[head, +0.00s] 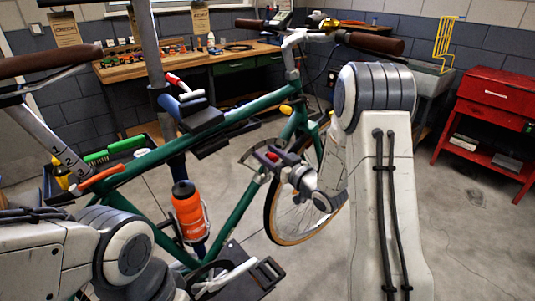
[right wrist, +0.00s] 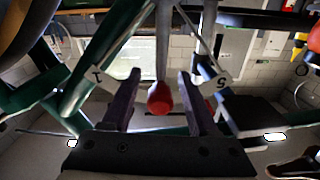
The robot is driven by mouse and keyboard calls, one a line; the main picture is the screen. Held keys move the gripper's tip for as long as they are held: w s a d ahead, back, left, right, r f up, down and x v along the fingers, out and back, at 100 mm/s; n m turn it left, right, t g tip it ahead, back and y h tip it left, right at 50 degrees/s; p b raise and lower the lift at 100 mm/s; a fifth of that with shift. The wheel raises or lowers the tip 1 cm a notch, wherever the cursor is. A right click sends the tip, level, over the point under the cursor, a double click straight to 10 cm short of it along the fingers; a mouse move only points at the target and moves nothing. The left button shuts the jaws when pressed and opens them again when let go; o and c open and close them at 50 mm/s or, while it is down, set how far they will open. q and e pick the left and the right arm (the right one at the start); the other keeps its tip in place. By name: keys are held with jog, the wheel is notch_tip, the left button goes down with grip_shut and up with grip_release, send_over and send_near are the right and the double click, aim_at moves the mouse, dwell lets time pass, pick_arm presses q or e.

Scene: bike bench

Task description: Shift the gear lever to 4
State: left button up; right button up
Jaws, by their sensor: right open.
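The gear lever's red knob (right wrist: 160,98) sits between the two dark fingers of my right gripper (right wrist: 156,105) in the right wrist view, with gaps on both sides. The numbers between are hidden, so I cannot tell which gear the lever is at. My left gripper is not in view.
The green bike frame (head: 235,205) crosses the head view, with an orange bottle (head: 188,212) on it. A numbered grey tube (head: 58,150) stands at left. A wooden workbench (head: 190,65) is behind; a red cabinet (head: 490,115) is at right.

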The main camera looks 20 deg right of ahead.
grip_shut()
dwell(1.3)
